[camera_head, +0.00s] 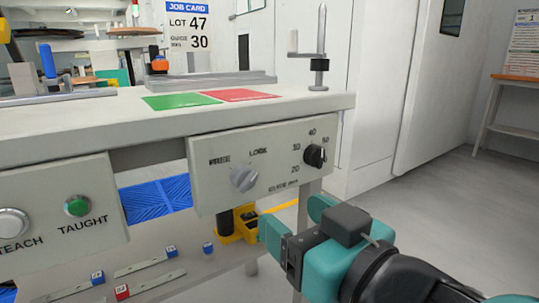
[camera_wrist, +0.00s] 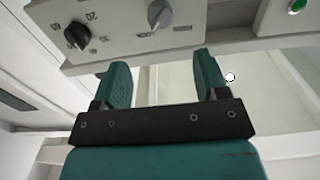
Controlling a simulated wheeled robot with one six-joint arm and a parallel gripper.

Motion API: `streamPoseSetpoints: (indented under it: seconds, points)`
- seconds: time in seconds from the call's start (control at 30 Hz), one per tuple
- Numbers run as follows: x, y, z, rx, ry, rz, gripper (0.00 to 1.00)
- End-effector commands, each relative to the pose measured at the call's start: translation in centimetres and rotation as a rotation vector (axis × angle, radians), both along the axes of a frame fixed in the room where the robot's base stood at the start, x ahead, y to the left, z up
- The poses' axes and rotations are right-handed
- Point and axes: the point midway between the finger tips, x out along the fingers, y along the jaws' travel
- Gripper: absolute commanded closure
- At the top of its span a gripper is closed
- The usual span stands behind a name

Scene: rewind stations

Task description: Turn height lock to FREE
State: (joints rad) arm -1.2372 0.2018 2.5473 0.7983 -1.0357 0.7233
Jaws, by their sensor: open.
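The height lock knob (camera_head: 244,179) is a grey knob on a pale panel under the bench edge, with FREE at its upper left and LOCK at its upper right. Its ridge seems to slant toward LOCK. In the wrist view, where the panel is upside down, the grey knob (camera_wrist: 159,14) shows at the top, beyond the gap between my fingers. My gripper (camera_head: 295,220) is open and empty, below and right of the knob in the head view and apart from it. Its teal fingers (camera_wrist: 161,62) also show in the wrist view.
A black guide dial (camera_head: 315,155) with numbers sits at the right of the same panel (camera_head: 222,150). Another panel with a green TAUGHT button (camera_head: 77,206) is at left. Green (camera_head: 180,101) and red (camera_head: 248,95) mats lie on the bench. Open floor lies at right.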

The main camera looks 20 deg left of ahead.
Motion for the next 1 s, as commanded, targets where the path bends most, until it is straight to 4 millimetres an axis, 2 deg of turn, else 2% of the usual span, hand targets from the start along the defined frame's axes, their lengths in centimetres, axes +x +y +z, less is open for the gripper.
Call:
streamPoseSetpoints:
  seconds: [0.03, 0.3, 0.5, 0.7, 0.97, 1.0]
  points:
    - [0.6, 0.7, 0.6, -0.005, 0.002, 0.001, 0.33]
    - [4.7, 5.3, 0.5, 0.000, 0.003, -0.002, 0.33]
    - [6.7, 7.8, 0.2, 0.002, 0.001, -0.001, 0.33]
    - [7.5, 8.8, 0.0, 0.000, 0.000, 0.000, 0.33]
    - [7.6, 8.8, 0.0, 0.000, 0.000, 0.001, 0.33]
    - [7.6, 8.9, 0.0, 0.000, 0.000, 0.001, 0.40]
